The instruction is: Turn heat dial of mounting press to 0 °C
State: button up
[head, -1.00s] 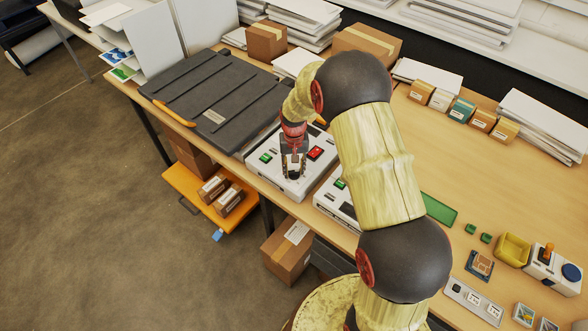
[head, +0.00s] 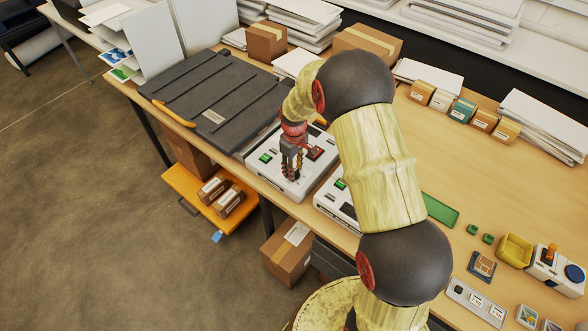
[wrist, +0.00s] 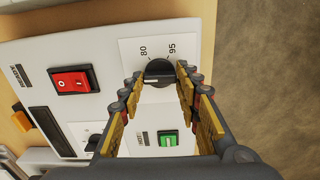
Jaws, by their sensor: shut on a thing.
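The dial (wrist: 157,70) is a round black knob on a white plate (wrist: 133,48) printed with 80 and 95; its other numbers are not visible. A pale line crosses the knob, but I cannot tell its exact setting. My gripper (wrist: 159,77) has its yellow-padded fingers on either side of the knob and is shut on it. In the head view my gripper (head: 291,178) points down at the front of the press's white control box (head: 267,173), hiding the dial there.
A red rocker switch (wrist: 73,80) and a green switch (wrist: 168,139) share the panel with the dial. The dark press lid (head: 215,100) lies behind. A second white unit (head: 332,204) stands close on the right. Open floor (head: 90,220) lies in front.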

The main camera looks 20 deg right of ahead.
jog(key=shift+n, duration=0.3)
jog(key=o, duration=1)
jog(key=shift+o, duration=0.8)
notch_tip(320, 180, up, 12)
